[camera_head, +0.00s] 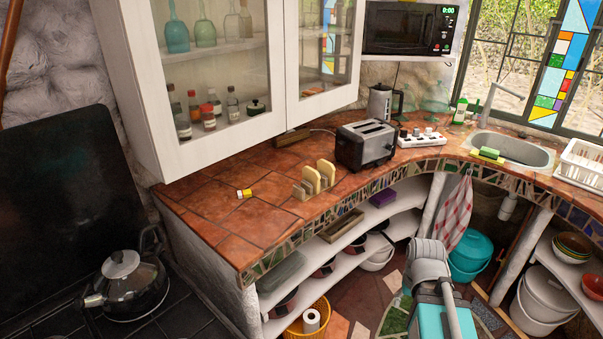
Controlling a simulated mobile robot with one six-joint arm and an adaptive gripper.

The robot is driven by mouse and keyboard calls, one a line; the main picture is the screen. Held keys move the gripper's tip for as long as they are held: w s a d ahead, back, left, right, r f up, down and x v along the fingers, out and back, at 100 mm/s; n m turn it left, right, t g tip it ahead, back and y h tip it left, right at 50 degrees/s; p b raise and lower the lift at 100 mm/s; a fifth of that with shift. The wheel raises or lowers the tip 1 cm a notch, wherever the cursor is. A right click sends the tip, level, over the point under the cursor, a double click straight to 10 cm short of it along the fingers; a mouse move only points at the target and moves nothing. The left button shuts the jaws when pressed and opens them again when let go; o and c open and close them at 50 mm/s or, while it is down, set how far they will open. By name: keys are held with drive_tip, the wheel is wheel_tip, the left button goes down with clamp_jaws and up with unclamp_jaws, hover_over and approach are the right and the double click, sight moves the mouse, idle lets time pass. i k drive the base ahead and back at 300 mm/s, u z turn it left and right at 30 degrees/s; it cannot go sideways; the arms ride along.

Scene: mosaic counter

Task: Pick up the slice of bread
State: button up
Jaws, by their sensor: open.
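Two pale yellow slices that look like bread stand upright in a small rack (298,190) on the tiled counter, left of the toaster. The nearer slice (312,179) is on the left, and the other slice (327,171) is just behind it to the right. Their lower parts are partly hidden by the rack. My gripper is not in view; only grey and teal links of my arm show at the bottom right, apart from the counter.
A black and silver toaster (366,146) stands right of the rack. A small yellow and red item (243,194) lies to its left. A white cabinet (208,146) hangs over the counter's back. Clear terracotta tiles (262,216) lie in front of the small item.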

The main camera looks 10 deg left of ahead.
sight(310, 175)
drive_tip(key=u, duration=0.1)
drive_tip(key=i, duration=0.9)
drive_tip(key=u, duration=0.15)
